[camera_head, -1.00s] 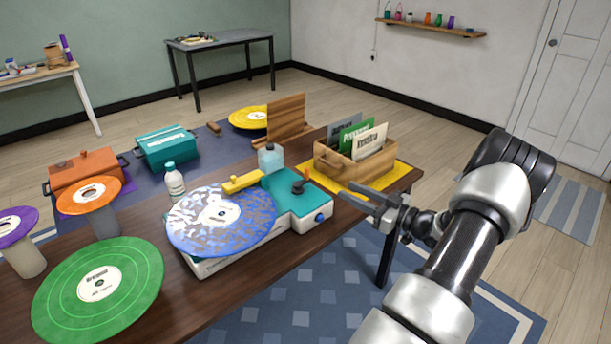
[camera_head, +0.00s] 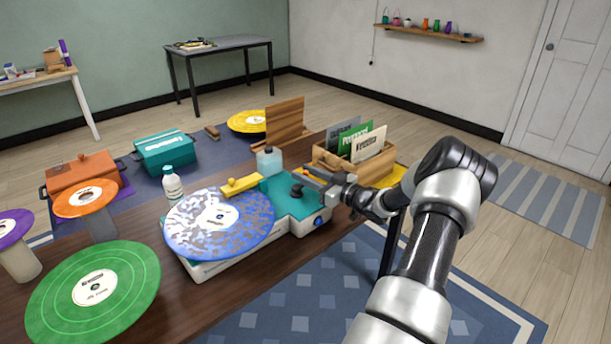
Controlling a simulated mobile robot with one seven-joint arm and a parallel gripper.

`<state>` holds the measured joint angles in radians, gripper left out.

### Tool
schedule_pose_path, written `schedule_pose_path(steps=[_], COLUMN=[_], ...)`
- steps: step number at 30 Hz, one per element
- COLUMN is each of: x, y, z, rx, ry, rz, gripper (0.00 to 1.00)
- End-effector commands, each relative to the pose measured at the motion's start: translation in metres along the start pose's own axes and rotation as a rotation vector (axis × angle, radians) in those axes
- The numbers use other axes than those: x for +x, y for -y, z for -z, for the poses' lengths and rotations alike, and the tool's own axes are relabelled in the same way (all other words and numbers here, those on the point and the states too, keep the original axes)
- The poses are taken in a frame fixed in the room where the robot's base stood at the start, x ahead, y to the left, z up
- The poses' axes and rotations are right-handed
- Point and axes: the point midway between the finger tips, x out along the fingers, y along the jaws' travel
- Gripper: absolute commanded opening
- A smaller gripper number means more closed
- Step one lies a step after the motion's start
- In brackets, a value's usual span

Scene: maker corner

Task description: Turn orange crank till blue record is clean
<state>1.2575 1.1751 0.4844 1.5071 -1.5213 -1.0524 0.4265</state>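The blue record (camera_head: 247,216) lies on the teal and white machine (camera_head: 287,199) on the dark table, with pale patches over much of its face and a white label. A yellow arm (camera_head: 241,184) reaches over its far edge. The crank's dark hub (camera_head: 296,191) is on the machine's right part, and a bit of its orange handle (camera_head: 304,171) shows at my fingertips. My gripper (camera_head: 311,176) is at the crank, coming in from the right. Its fingers overlap the handle, so whether they are closed on it is hidden.
A wooden crate (camera_head: 327,160) of record sleeves stands close behind my gripper. A white bottle (camera_head: 173,187) and a clear bottle (camera_head: 269,163) stand behind the blue record. A green record (camera_head: 125,277), orange record (camera_head: 87,197) and purple record (camera_head: 13,228) are at the left.

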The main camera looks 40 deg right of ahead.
Motion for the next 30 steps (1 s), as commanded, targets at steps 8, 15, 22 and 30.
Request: schedule_pose_path(steps=[8,15,22,30], x=[0.0028,0.0026,0.0020,-0.0022], y=[0.0004,0.0004,0.0007,0.0027], z=[0.0002,0.0001,0.0001,-0.0004], rx=[0.001,0.001,0.001,0.005], ry=[-0.001,0.000,0.000,0.003], rz=[0.001,0.001,-0.009,-0.111], gripper=[0.33,0.00,0.00,0.00])
